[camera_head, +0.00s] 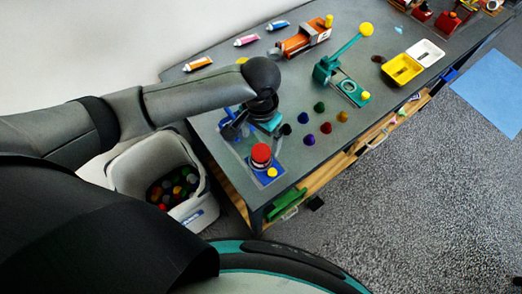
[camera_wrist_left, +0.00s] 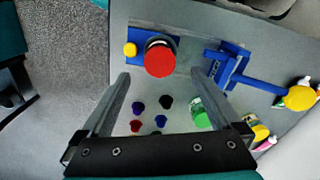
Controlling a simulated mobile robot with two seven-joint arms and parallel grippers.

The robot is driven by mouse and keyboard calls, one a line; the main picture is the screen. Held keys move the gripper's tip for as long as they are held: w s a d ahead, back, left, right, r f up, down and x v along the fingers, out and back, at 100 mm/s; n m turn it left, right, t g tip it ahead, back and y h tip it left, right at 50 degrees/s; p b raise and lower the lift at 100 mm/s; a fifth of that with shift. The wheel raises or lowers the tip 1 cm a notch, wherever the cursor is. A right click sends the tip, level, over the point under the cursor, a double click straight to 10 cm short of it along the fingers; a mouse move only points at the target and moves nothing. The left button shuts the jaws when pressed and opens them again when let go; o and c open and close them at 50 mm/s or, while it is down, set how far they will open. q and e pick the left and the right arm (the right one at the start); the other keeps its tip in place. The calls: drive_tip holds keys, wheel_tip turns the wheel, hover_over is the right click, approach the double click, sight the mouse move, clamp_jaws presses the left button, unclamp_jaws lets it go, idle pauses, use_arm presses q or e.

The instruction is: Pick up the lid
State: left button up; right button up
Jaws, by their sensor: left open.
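A round red top (camera_head: 261,153), which looks like a lid, sits on a dark cylinder on a blue base (camera_head: 266,171) near the table's front left corner. In the left wrist view the red top (camera_wrist_left: 160,62) lies just beyond the fingertips, roughly centred between them. Several small coloured pieces, perhaps caps, stand on the table, including a green one (camera_head: 319,106) and a purple one (camera_head: 309,140). My left gripper (camera_wrist_left: 158,76) is open and empty. In the head view it is above and behind the red top, and my arm partly hides it. My right gripper is not in view.
A blue lever device (camera_wrist_left: 228,66) with a yellow ball stands beside the red top. A teal lever press (camera_head: 330,68), an orange machine (camera_head: 303,38) and yellow and white trays (camera_head: 402,69) are further along the table (camera_head: 236,190). A white bin (camera_head: 128,166) stands left of it.

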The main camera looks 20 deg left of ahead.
sight(261, 151)
use_arm(q)
drive_tip(key=shift+w+d+f, duration=0.1)
drive_tip(key=shift+f, duration=2.6)
drive_tip(key=shift+c, duration=0.3)
drive_tip(key=c, duration=1.3)
drive_tip(key=shift+r, duration=0.1)
drive_tip(key=shift+c, duration=0.2)
